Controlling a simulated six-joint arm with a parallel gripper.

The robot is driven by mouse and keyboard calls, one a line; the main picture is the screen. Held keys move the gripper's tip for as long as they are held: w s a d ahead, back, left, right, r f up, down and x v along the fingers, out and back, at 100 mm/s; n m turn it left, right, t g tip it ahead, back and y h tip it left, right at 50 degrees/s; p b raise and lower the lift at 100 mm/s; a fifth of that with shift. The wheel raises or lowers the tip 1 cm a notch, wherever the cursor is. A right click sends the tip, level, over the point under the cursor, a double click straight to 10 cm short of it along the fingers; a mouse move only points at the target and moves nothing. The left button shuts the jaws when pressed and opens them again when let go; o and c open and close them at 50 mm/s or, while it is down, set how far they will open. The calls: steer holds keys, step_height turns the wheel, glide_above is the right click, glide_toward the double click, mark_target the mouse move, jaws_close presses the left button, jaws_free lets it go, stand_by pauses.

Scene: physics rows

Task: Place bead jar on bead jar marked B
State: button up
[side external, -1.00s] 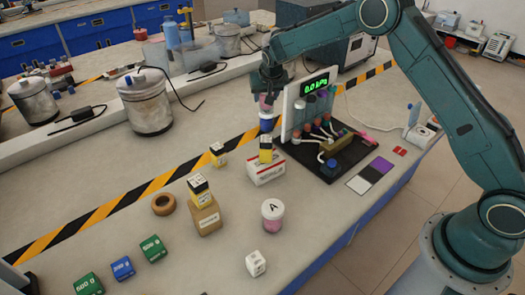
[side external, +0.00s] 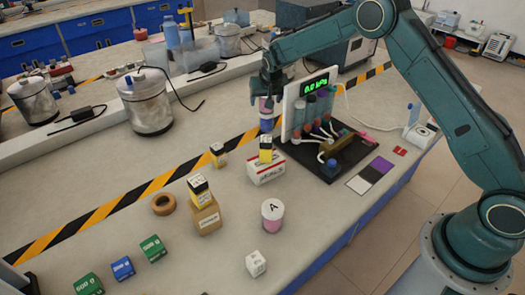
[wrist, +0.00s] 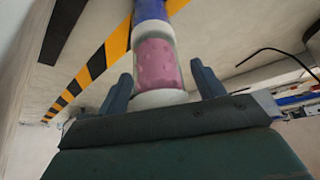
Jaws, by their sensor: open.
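A pink bead jar (wrist: 158,65) with white ends stands between the two spread fingers of my gripper (wrist: 160,88) in the wrist view, with space beside it. In the side view the pink jar (side external: 266,103) sits atop a blue jar-like piece (side external: 266,124), which also shows beyond it in the wrist view (wrist: 150,10). My gripper (side external: 268,92) is open at the top of this stack. No B mark is readable. Another pink jar, marked A (side external: 272,216), stands alone on the table toward the front.
Under the stack are a yellow-and-black cube (side external: 265,152) and a white box (side external: 266,172). A pressure display panel (side external: 309,105) with tubes stands close to the right. Another cube stands on a brown box (side external: 207,219).

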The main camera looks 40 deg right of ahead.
steer(key=shift+r, duration=0.15)
steer(key=v, duration=1.2)
steer(key=shift+s+r, duration=0.1)
steer(key=shift+r, duration=0.05)
stand_by(0.4)
steer(key=s+r+n+y, duration=0.1)
steer(key=s+r, duration=0.6)
steer(key=s, duration=0.3)
steer(key=s+r+n+y, duration=0.1)
steer(key=s+r+n, duration=0.1)
steer(key=s+r, duration=0.65)
steer(key=s+a+f+n, duration=0.1)
steer(key=s+f, duration=0.1)
steer(key=s, duration=0.9)
steer(key=s+a+f+n+y, duration=0.1)
steer(key=s+f, duration=0.1)
steer(key=s, duration=1)
steer(key=shift+s+n, duration=0.3)
steer(key=shift+n, duration=0.1)
